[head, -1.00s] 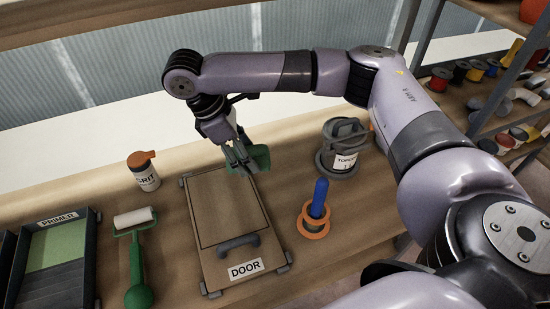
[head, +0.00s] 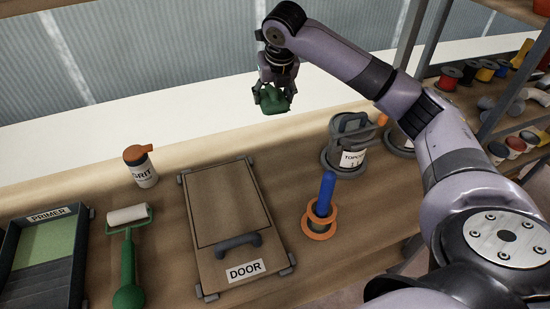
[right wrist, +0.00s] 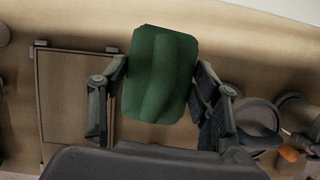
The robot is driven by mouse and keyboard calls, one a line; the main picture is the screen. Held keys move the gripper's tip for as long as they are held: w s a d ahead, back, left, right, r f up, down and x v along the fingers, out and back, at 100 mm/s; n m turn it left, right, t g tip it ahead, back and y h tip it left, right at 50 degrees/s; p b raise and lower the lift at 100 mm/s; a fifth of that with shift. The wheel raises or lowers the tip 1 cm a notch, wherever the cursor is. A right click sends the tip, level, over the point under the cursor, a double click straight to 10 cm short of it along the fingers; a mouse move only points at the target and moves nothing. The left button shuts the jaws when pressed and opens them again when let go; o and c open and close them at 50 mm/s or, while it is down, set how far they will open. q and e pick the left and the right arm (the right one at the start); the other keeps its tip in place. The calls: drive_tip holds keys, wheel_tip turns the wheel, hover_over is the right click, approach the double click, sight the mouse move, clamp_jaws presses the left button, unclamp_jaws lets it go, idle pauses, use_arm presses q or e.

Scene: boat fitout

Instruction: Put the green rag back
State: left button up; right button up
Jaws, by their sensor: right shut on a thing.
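The green rag (head: 272,100) is held by my right gripper (head: 271,88), above the back part of the bench. In the right wrist view the rag (right wrist: 161,74) sits between the two fingers of the right gripper (right wrist: 160,90), with bench surface visible beyond it. In the head view it is apart from the things on the bench, to the right of and beyond the board labelled DOOR (head: 218,271). My left gripper is not in view.
On the bench are a GRIT bottle (head: 142,172), a roller (head: 128,250), a PRIMER tray (head: 75,255), a blue-handled tool in an orange ring (head: 323,200) and a TOPCOAT can (head: 345,150). Shelves with spools (head: 448,79) stand right.

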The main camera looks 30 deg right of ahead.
sight(274, 153)
drive_tip(key=shift+w+d+n, duration=0.1)
drive_tip(key=shift+d+n, duration=0.2)
drive_tip(key=shift+d, duration=0.05)
drive_tip(key=shift+d+f, duration=0.1)
drive_tip(key=shift+f, duration=0.05)
wheel_tip(274, 153, down, 20)
drive_tip(key=shift+r, duration=0.15)
drive_tip(key=shift+n, duration=0.3)
drive_tip(key=o, duration=1.1)
drive_tip(key=v, duration=1.2)
drive_tip(key=shift+d+r, duration=0.1)
drive_tip(key=shift+d, duration=0.1)
